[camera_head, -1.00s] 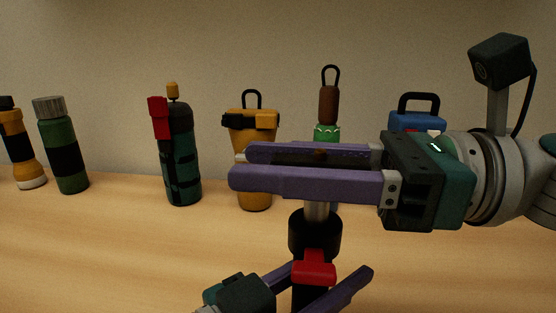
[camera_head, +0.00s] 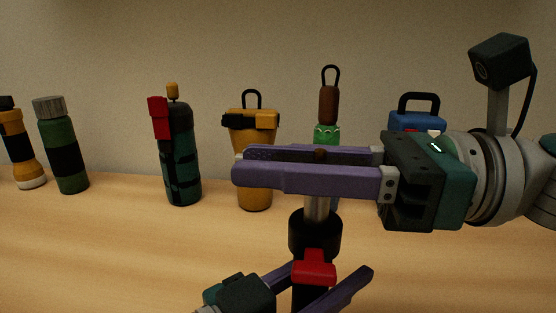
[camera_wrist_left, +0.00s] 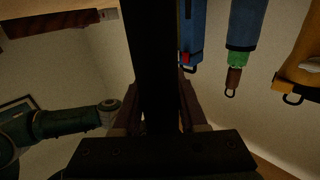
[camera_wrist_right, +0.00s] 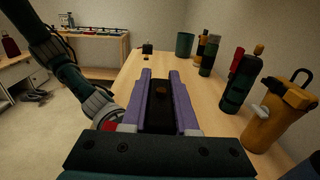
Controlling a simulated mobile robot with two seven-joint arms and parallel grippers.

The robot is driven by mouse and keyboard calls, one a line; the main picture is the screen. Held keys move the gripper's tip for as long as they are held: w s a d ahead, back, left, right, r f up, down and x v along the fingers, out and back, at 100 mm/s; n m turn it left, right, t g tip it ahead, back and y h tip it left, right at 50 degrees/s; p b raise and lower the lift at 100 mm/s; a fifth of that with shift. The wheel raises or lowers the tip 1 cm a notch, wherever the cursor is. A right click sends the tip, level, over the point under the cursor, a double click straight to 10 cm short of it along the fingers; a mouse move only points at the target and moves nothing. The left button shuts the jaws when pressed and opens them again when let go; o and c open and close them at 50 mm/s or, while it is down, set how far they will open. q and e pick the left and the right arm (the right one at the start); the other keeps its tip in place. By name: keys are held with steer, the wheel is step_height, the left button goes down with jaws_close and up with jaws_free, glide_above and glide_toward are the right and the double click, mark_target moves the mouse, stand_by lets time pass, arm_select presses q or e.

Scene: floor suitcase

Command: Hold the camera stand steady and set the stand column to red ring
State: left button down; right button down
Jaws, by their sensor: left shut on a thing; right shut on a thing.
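The camera stand has a black lower tube (camera_head: 306,297), a black collar (camera_head: 315,235), a red clamp piece (camera_head: 314,268) and a silver column (camera_head: 316,209). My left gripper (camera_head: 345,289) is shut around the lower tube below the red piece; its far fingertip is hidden. In the left wrist view the dark tube (camera_wrist_left: 160,70) runs between its fingers. My right gripper (camera_head: 240,164) lies across the column above the collar, shut on it. The brown column top (camera_head: 320,155) shows between its purple fingers, also in the right wrist view (camera_wrist_right: 161,91). I see no red ring on the column.
Behind the stand, on the wooden table (camera_head: 110,240), stand a yellow flask (camera_head: 254,170), a teal bottle with a red part (camera_head: 180,160), a green flask (camera_head: 66,150), a yellow-black flask (camera_head: 20,150) and a blue container (camera_head: 415,120). The table's left front is clear.

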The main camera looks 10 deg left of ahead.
stand_by(0.5)
step_height(320, 180, up, 5)
steer(key=shift+r, duration=0.1)
steer(key=c, duration=0.7)
jaws_free()
steer(key=d, duration=1.2)
steer(key=shift+s, duration=0.2)
arm_select(q)
steer(key=shift+c, duration=1.9)
jaws_free()
